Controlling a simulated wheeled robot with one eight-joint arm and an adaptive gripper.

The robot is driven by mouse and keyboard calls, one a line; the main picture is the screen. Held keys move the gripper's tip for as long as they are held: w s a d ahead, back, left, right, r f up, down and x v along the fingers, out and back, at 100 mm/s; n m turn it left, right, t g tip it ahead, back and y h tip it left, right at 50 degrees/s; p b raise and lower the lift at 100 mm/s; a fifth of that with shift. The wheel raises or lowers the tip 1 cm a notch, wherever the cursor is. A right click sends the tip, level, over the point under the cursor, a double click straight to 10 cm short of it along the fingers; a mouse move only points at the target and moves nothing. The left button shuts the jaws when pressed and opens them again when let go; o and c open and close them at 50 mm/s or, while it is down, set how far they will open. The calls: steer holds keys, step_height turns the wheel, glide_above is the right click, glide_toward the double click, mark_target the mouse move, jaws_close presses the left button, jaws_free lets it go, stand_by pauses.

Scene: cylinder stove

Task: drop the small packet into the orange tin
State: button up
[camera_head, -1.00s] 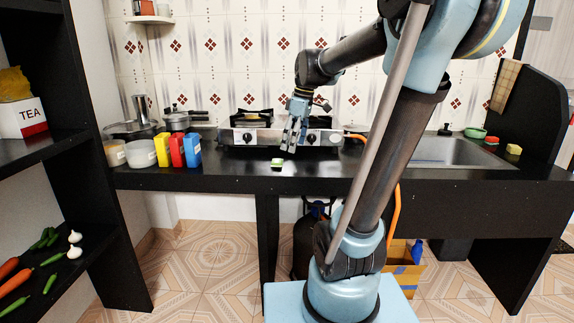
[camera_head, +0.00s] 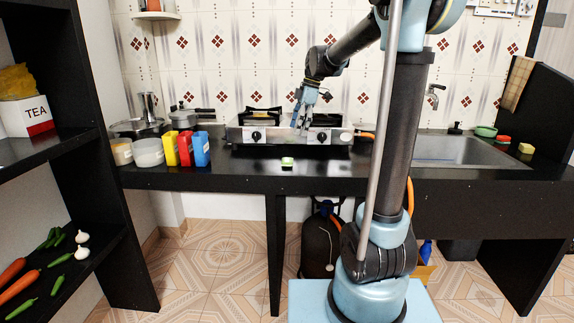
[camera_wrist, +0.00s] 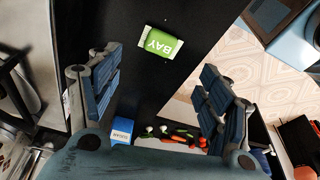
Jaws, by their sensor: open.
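The small packet (camera_head: 287,162), green and white and marked BAY, lies flat near the counter's front edge. In the wrist view the packet (camera_wrist: 161,42) lies past the fingertips, between their lines and not touched. My gripper (camera_head: 301,122) hangs above the counter in front of the stove, slightly right of the packet; in the wrist view its fingers (camera_wrist: 162,66) are spread and empty. Left of the stove stand a yellow tin (camera_head: 170,149), a red-orange tin (camera_head: 185,148) and a blue tin (camera_head: 202,150); which one counts as orange is not certain.
The stove (camera_head: 250,134) is behind my gripper. The sink (camera_head: 460,150) is at right. The black counter between the tins and the packet is clear.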

glide_above(288, 159)
steer(key=d, duration=0.2)
step_height(288, 159, down, 8)
steer(key=shift+r, duration=0.25)
steer(key=shift+x, duration=2.6)
steer(key=shift+a, duration=0.2)
steer(key=shift+r, duration=0.1)
steer(key=c, duration=1)
